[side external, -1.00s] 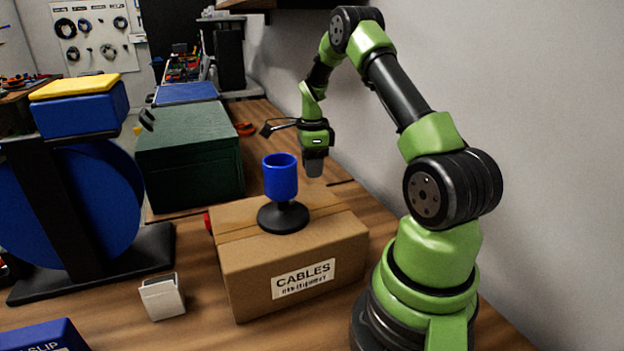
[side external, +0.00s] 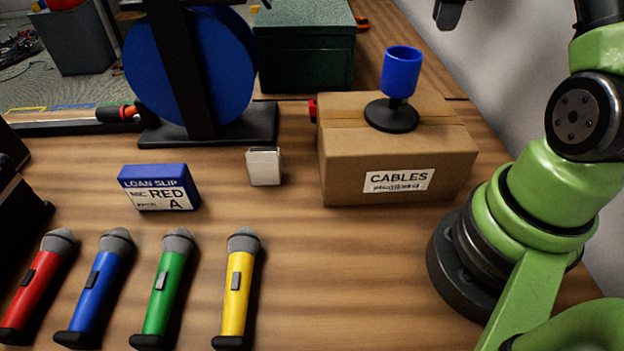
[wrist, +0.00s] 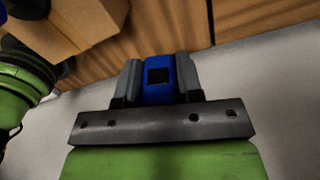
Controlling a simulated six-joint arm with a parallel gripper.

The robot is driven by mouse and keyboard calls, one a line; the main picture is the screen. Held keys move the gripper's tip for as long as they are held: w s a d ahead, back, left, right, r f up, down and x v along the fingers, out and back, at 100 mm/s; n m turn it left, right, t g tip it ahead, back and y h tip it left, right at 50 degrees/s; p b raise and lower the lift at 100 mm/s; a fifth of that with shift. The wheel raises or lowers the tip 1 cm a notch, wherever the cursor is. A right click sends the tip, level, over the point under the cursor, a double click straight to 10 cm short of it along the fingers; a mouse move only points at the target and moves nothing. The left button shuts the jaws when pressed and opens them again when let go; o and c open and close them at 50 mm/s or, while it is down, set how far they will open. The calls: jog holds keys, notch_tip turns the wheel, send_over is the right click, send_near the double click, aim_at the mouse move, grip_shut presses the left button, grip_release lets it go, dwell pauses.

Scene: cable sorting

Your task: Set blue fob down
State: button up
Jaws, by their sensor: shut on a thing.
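My gripper (wrist: 158,92) shows in the wrist view with its two grey fingers shut on the blue fob (wrist: 158,76), a small blue block with a dark square on its face. In the side external view only the dark tip of my gripper (side external: 449,14) shows at the top edge, right of the blue cup (side external: 401,72); the fob cannot be made out there. The cup stands upright on a round black base (side external: 391,117) on top of the cardboard box labelled CABLES (side external: 343,165).
A small white holder (side external: 264,167) and a blue loan slip block reading RED A (side external: 158,187) stand left of the box. Several coloured microphones, including a yellow one (side external: 237,290), lie in front. A blue reel (side external: 232,80) and a green case (side external: 305,72) stand behind.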

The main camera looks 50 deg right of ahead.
jog(key=w+a+n, duration=0.4)
jog(key=w+a, duration=0.1)
jog(key=a, duration=0.5)
jog(key=n, duration=1.6)
send_over(311, 253)
notch_tip(311, 253, down, 16)
jog(key=shift+f, duration=2.5)
jog(key=shift+f, duration=0.15)
jog(key=o, duration=0.9)
